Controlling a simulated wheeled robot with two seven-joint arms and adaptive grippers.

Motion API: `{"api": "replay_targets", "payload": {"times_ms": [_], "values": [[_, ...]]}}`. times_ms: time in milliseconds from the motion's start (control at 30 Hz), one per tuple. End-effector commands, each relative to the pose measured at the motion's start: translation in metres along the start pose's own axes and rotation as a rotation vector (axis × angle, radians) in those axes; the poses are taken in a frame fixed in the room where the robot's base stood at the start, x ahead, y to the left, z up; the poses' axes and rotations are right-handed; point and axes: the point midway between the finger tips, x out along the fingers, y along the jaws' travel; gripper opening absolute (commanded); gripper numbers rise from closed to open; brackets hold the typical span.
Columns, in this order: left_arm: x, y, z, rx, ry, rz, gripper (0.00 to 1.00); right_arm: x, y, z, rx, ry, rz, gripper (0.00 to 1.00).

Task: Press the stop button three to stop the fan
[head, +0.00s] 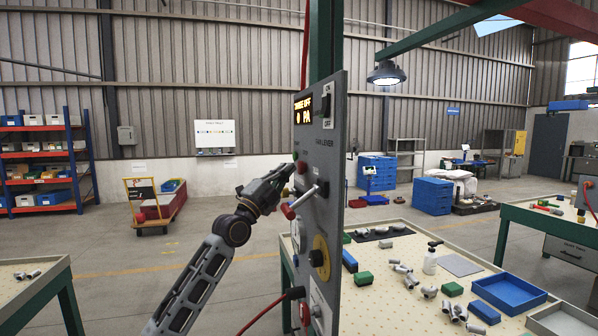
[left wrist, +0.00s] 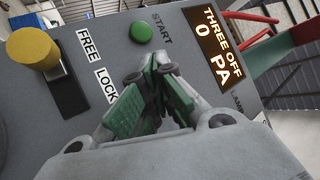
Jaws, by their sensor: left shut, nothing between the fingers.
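The grey control panel (head: 328,130) stands upright and is seen at a steep angle in the head view. Its lit display (left wrist: 221,45) reads "THREE OFF" and "0 PA". A green button (left wrist: 143,32) labelled START is on the panel, just beyond my fingertips in the left wrist view. A red button (head: 302,167) sits below the green one in the head view; it cannot be made out in the left wrist view, where my gripper covers part of the panel. My left gripper (head: 289,170) is shut and empty, its fingertips (left wrist: 152,70) close to the panel face. Contact cannot be told.
A lever (head: 305,197) and a yellow-ringed knob (head: 320,258) stick out lower on the panel. A yellow knob (left wrist: 33,48) is beside the FREE and LOCK labels. A worktable (head: 400,250) with castings and a blue tray (head: 510,292) stands behind the panel.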

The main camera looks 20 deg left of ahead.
Motion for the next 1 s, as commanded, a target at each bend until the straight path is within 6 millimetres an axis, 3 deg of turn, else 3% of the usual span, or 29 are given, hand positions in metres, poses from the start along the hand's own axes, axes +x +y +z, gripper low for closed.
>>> {"api": "replay_targets", "payload": {"times_ms": [467,1000], "values": [[-0.003,-0.002,0.002,0.001,0.000,0.000,0.00,0.002,0.001,-0.004,0.000,0.005,0.001,0.40],[-0.022,-0.015,0.016,0.003,0.000,0.000,0.00,0.019,-0.003,0.011,0.000,-0.010,-0.002,0.40]]}}
